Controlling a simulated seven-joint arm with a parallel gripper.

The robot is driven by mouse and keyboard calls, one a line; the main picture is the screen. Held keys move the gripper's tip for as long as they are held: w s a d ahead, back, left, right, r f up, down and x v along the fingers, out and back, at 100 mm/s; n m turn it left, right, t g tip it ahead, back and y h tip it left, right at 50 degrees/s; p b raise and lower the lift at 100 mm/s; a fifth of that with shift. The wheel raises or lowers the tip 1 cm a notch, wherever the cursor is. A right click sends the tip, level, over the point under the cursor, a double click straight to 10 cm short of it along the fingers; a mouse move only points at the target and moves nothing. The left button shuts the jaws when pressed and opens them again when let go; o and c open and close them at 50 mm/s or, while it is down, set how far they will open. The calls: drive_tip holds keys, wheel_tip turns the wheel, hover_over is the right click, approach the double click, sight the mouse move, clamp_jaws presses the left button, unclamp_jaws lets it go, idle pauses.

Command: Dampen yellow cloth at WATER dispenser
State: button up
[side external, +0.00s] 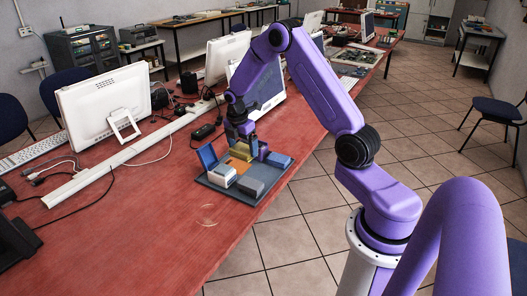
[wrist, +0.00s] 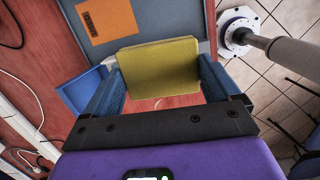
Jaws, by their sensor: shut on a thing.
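The yellow cloth (wrist: 158,66) is a flat folded piece between the two blue fingers of my gripper (wrist: 160,82), which is shut on it. In the side external view, my gripper (side external: 242,141) points down over the grey tray (side external: 207,184), with the yellow cloth (side external: 242,153) just below it, above the tray's back part. An orange patch (side external: 237,164) lies on the tray, close to the cloth. No WATER marking is legible, so I cannot tell which thing is the dispenser.
The tray also holds a white-topped box (side external: 222,174), a dark grey block (side external: 250,186), a blue-grey block (side external: 279,160) and an upright blue panel (side external: 207,156). Monitors (side external: 110,108) and cables stand behind and left. The red tabletop (side external: 150,220) is clear in front.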

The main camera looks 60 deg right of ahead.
drive_tip(key=w+a, duration=0.3)
drive_tip(key=w, duration=0.4)
drive_tip(key=shift+w+f, duration=0.1)
drive_tip(key=shift+f, duration=2.75)
drive_tip(key=shift+f, duration=0.55)
wheel_tip(320, 180, up, 7)
idle(0.5)
idle(0.4)
